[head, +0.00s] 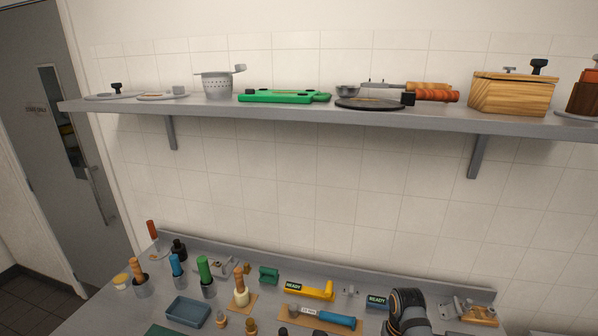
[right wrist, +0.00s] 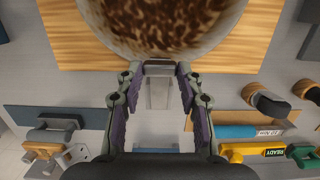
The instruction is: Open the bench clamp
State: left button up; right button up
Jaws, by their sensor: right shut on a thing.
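In the right wrist view my right gripper (right wrist: 162,72) is shut on a grey metal piece (right wrist: 160,68), with purple-padded fingers on either side of it. A pale grey upright part (right wrist: 158,95) shows between the fingers. I cannot tell whether this piece belongs to the bench clamp. A metal fixture with a wooden block (head: 478,313) stands at the right of the bench in the head view and may be a clamp. In the head view only my dark right arm shows at the bottom; its fingertips are out of frame. My left gripper is not in view.
In the right wrist view a wooden board (right wrist: 62,40) bearing a speckled brown round lies just beyond the fingertips. A blue-handled tool (head: 335,319) and a yellow READY tool (head: 312,290) lie on the bench (head: 110,314). A loaded shelf (head: 230,108) runs above.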

jog(key=shift+w+r, duration=0.15)
jog(key=shift+r, duration=0.4)
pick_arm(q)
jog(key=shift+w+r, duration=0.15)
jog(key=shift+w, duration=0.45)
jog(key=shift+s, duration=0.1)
pick_arm(e)
jog(key=shift+w+d+r, duration=0.1)
jog(key=shift+w+r, duration=0.15)
jog(key=shift+r, duration=0.2)
jog(key=shift+w+d+r, duration=0.1)
jog(key=shift+w+r, duration=0.1)
jog(key=shift+r, duration=0.35)
jog(key=shift+w+r, duration=0.4)
jog(key=shift+r, duration=0.15)
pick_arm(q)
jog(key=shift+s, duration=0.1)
pick_arm(e)
jog(key=shift+w+d+r, duration=0.1)
jog(key=shift+r, duration=0.05)
jog(key=shift+w, duration=0.1)
